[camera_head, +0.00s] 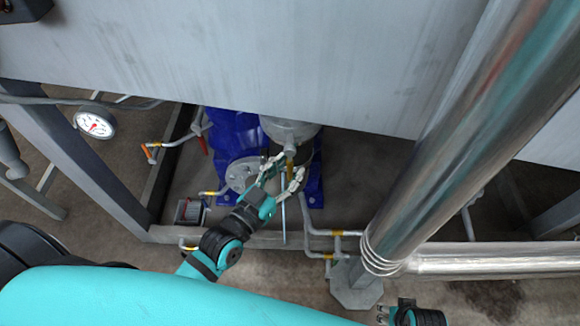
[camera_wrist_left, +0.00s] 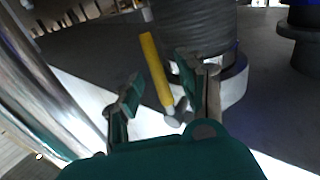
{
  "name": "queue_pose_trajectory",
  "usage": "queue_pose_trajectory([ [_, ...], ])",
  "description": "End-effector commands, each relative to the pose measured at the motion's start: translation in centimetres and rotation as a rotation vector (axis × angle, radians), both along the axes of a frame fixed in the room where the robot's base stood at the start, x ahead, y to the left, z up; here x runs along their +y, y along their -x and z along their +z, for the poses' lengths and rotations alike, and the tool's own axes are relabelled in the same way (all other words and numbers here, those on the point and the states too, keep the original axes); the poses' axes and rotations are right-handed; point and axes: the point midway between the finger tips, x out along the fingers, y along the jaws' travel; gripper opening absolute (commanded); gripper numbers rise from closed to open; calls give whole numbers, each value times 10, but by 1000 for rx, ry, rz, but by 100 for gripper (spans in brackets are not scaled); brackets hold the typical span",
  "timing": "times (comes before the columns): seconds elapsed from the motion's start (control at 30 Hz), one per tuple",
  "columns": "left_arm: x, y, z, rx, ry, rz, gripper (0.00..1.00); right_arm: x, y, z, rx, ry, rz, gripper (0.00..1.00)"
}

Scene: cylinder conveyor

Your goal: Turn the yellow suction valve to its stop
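The yellow suction valve handle (camera_head: 290,171) is a short yellow lever below the grey cylindrical housing of the blue pump. In the left wrist view the yellow handle (camera_wrist_left: 154,66) stands tilted, with a grey metal end at its lower tip. My left gripper (camera_head: 283,174) is open around the handle, one finger on each side. In the left wrist view gaps show between the handle and both fingers of my left gripper (camera_wrist_left: 158,80).
The blue pump (camera_head: 230,132) stands behind the handle, below a large grey tank wall (camera_head: 250,55). A thick shiny pipe (camera_head: 465,125) rises on the right. Thin pipes with orange and yellow bands (camera_head: 343,233) run near the frame. A pressure gauge (camera_head: 95,123) is at left.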

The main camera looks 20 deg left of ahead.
Motion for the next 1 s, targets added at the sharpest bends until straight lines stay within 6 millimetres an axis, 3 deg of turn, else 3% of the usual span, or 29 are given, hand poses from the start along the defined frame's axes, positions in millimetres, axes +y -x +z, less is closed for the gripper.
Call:
queue_pose_trajectory([
  [0.13,-3,-10,0,-1,1,0,39,0,-3,6,-9,-1,-1,40],
  [0.43,-4,-11,0,1,0,0,39,-1,-2,7,-5,1,-2,40],
  [0.73,-4,-11,0,0,0,0,0,-2,-1,6,-5,2,-3,40],
  [1.0,-3,-11,0,1,0,0,0,-2,-1,5,-5,2,-2,40],
])
